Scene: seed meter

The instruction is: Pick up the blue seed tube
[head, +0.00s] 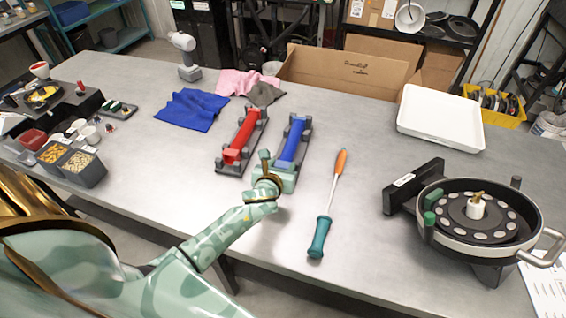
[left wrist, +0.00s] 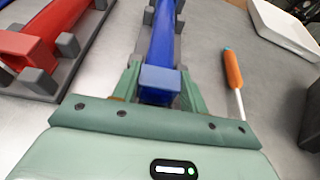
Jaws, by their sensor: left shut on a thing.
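The blue seed tube (head: 293,142) lies in its dark grey cradle on the table, near the middle of the head view. It also shows in the left wrist view (left wrist: 161,45), running away from the gripper. My left gripper (head: 277,172) is at the near end of the tube. In the left wrist view its fingers (left wrist: 160,88) are shut on the tube's near end, one on each side. The tube still appears to lie along its cradle; I cannot tell whether it is lifted at all. My right gripper is in neither view.
A red seed tube (head: 241,136) lies in a matching cradle to the left. A screwdriver (head: 328,205) with orange and teal ends lies to the right. The round seed meter (head: 433,217) stands at the right, with a white tray (head: 440,118) behind. Cloths (head: 192,110) lie at the back left.

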